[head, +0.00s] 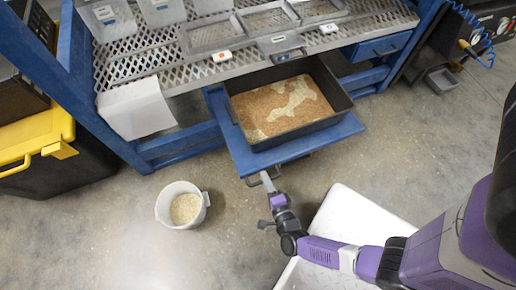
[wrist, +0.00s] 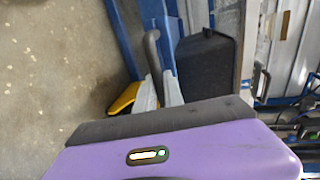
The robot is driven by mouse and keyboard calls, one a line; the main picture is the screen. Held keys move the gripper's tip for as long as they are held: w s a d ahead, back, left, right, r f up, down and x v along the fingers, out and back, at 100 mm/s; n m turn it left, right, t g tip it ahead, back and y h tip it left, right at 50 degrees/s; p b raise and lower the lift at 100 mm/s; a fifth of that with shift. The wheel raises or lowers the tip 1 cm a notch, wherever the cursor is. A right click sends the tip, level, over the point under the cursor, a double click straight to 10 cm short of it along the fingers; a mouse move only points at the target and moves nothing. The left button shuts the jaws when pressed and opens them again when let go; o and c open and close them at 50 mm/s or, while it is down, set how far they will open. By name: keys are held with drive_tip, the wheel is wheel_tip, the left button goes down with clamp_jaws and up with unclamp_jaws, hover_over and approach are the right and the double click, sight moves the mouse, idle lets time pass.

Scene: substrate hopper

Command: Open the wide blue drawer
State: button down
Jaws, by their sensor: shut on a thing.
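The wide blue drawer (head: 290,150) stands pulled out from under the mesh-topped bench, and its front also shows in the wrist view (wrist: 160,15). A black tray (head: 345,100) with brown and pale substrate sits in it; the tray's dark side shows in the wrist view (wrist: 207,65). My gripper (head: 268,181) is at the drawer's front, shut on its bar handle (head: 252,181). In the wrist view the grey fingers (wrist: 160,88) close around the dark curved handle (wrist: 152,48). Part of the handle is hidden between the fingers.
A white bucket (head: 182,205) of pale grains stands on the floor left of my gripper. A white box (head: 345,215) lies beside my arm. A smaller blue drawer (head: 376,48) to the right is closed. A black and yellow case (head: 40,150) stands at left.

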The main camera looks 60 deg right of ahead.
drive_tip(key=f+v, duration=0.1)
drive_tip(key=v, duration=0.5)
drive_tip(key=shift+s+a+b, duration=0.25)
drive_tip(key=shift+s+b, duration=0.05)
drive_tip(key=shift+f, duration=0.15)
drive_tip(key=c, duration=1.5)
unclamp_jaws()
drive_tip(key=shift+o, duration=0.2)
drive_tip(key=p+v, duration=0.1)
drive_tip(key=v, duration=0.6)
drive_tip(key=shift+s+a, duration=0.2)
drive_tip(key=shift+s, duration=0.15)
